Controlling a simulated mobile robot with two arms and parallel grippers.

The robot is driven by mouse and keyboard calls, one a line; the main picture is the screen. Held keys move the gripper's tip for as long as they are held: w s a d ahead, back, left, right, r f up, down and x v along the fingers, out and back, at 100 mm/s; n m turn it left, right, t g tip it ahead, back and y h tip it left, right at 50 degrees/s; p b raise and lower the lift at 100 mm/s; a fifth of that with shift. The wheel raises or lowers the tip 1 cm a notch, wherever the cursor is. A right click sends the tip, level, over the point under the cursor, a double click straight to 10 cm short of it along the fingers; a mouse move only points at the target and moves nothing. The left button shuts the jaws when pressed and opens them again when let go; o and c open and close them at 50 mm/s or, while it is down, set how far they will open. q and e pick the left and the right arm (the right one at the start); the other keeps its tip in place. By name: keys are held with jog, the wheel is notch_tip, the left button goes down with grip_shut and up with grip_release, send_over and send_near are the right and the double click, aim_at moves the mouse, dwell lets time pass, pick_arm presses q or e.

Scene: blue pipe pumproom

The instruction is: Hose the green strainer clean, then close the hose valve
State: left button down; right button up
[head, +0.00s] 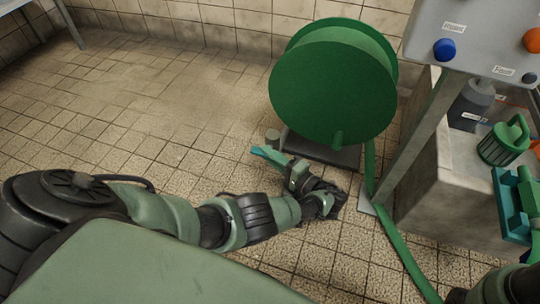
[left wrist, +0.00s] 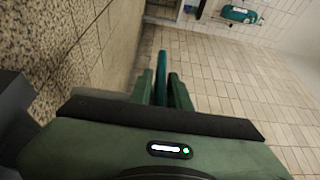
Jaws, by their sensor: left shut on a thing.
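My left gripper (head: 283,167) is low over the floor in front of the green hose reel (head: 330,90). It is shut on a teal lever (head: 266,154), which looks like the hose valve's handle; the valve body is mostly hidden. In the left wrist view the teal lever (left wrist: 161,68) sticks out between the two fingers (left wrist: 162,92). The green strainer (head: 501,145), a ribbed basket with a loop handle, stands at the right on the concrete basin. I cannot tell whether it is dirty. A green hose (head: 398,235) runs from the reel to the bottom right.
A grey panel with blue (head: 445,49) and orange (head: 532,40) buttons stands on a post (head: 415,140) beside the reel. The tiled floor at left is clear.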

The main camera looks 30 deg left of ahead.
dwell(0.4)
pick_arm(q)
jog(key=c, duration=1.5)
grip_release()
jog(key=d, duration=0.2)
jog(key=s+d+b, duration=0.1)
jog(key=d, duration=0.4)
jog(key=shift+s+d+f, duration=0.15)
jog(key=shift+d, duration=0.2)
jog(key=shift+s, duration=0.1)
